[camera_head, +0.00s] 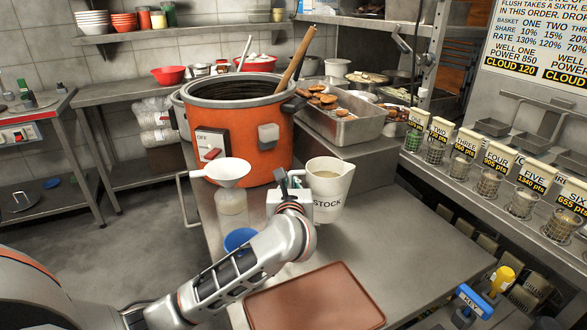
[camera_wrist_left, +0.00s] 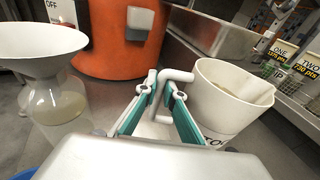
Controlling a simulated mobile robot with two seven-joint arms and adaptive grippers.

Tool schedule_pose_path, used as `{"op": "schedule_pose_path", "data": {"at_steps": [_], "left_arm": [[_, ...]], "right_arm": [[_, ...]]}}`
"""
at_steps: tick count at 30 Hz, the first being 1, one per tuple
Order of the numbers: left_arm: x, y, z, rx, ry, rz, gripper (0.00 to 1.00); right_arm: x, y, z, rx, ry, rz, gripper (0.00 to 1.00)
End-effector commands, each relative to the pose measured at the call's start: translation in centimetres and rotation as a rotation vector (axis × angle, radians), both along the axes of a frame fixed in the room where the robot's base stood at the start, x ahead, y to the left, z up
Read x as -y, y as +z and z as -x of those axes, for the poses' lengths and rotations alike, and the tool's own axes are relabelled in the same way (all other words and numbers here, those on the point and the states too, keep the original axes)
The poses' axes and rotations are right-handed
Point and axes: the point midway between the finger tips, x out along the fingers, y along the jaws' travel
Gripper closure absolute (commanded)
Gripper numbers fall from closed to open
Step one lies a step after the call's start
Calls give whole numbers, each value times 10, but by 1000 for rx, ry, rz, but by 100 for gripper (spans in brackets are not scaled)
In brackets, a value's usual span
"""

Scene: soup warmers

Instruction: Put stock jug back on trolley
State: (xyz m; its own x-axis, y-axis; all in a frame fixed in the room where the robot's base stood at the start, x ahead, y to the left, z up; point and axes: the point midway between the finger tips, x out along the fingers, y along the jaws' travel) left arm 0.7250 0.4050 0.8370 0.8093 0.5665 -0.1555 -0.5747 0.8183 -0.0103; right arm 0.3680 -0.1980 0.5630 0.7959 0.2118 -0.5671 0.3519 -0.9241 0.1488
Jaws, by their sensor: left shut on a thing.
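The stock jug (camera_head: 332,186) is a white, tapered jug with STOCK in dark letters and pale contents, upright at the middle of the steel worktop (camera_head: 400,228). It also shows right of my fingers in the left wrist view (camera_wrist_left: 225,98). My left gripper (camera_head: 289,181) is shut on the jug's handle (camera_wrist_left: 178,75), with teal finger pads on either side of it. My arm hides part of the jug's lower left, and I cannot tell whether its base touches the worktop. I cannot tell which surface is the trolley. My right gripper is not in view.
A large orange soup warmer (camera_head: 245,130) stands behind the jug. A white funnel (camera_head: 228,171) sits in a clear bottle (camera_head: 232,208) left of my gripper, near a blue cup (camera_head: 240,238). A brown tray (camera_head: 315,300) lies in front. The worktop right of the jug is clear.

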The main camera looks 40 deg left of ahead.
Motion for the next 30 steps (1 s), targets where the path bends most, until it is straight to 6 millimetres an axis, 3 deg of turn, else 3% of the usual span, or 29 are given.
{"op": "schedule_pose_path", "data": {"at_steps": [5,10,16,21,30], "left_arm": [[0,-2,-1,12,0,-1,100],[0,-28,0,4,-1,-3,100],[0,-54,0,7,-1,-2,100],[0,-57,-1,14,-1,0,100],[0,-58,-1,14,-1,0,100]], "right_arm": [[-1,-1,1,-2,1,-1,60],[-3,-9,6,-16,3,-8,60],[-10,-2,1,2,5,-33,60],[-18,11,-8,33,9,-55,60],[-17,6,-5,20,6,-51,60]]}}
